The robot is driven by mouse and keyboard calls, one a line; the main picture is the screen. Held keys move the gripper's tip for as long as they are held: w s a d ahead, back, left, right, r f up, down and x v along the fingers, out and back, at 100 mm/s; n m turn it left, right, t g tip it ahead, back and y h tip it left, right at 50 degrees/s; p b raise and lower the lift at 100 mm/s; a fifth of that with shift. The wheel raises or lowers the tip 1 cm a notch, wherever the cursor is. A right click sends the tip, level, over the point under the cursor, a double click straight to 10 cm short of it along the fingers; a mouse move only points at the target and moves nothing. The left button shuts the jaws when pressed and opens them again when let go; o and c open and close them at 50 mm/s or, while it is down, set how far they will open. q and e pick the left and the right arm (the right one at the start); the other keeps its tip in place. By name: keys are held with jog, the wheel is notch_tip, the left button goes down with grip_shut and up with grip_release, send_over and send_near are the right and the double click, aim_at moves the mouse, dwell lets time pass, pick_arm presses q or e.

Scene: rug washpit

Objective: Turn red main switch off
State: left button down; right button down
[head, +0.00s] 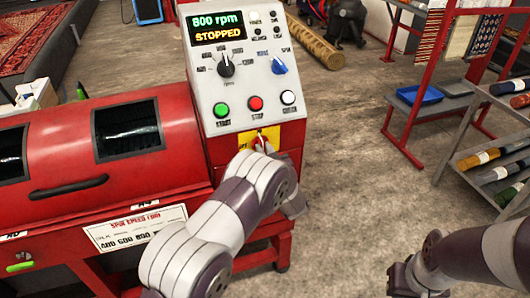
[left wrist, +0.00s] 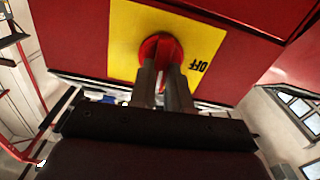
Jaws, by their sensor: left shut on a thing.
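The red main switch (left wrist: 160,48) is a round red knob on a yellow plate (left wrist: 205,42) on the red machine front. The word OFF is printed on the plate, right of the knob in the left wrist view. My left gripper (left wrist: 165,72) is shut on the knob, with a finger on each side of its grip. In the head view, the yellow plate (head: 270,134) shows below the control panel, and my left gripper (head: 262,146) is against it. My left arm hides much of the plate and knob there.
The grey control panel (head: 243,68) above reads 800 rpm STOPPED and has dials and several buttons. The red drum machine (head: 75,140) extends left. A rack with rolls (head: 490,150) stands at the right. The concrete floor between is mostly clear. My right arm is at the lower right.

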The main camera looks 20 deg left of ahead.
pick_arm(q)
jog(key=shift+s+a+f+n+b, duration=0.1)
jog(key=shift+f+n+b, duration=0.05)
jog(key=shift+n+b, duration=2.75)
jog(key=shift+a+f+n+b, duration=0.1)
jog(key=shift+f+n+b, duration=0.05)
jog(key=shift+n+b, duration=2.75)
jog(key=shift+s+a+f+n+b, duration=0.1)
jog(key=shift+f+n+b, duration=0.05)
jog(key=shift+n+b, duration=2.7)
jog(key=c, duration=1.1)
grip_release()
jog(key=shift+r, duration=0.1)
jog(key=shift+d, duration=0.1)
jog(key=p+v, duration=0.1)
jog(key=v, duration=1.1)
jog(key=shift+s+d+p, duration=0.15)
jog(key=shift+s+p, duration=0.1)
jog(key=shift+p, duration=0.1)
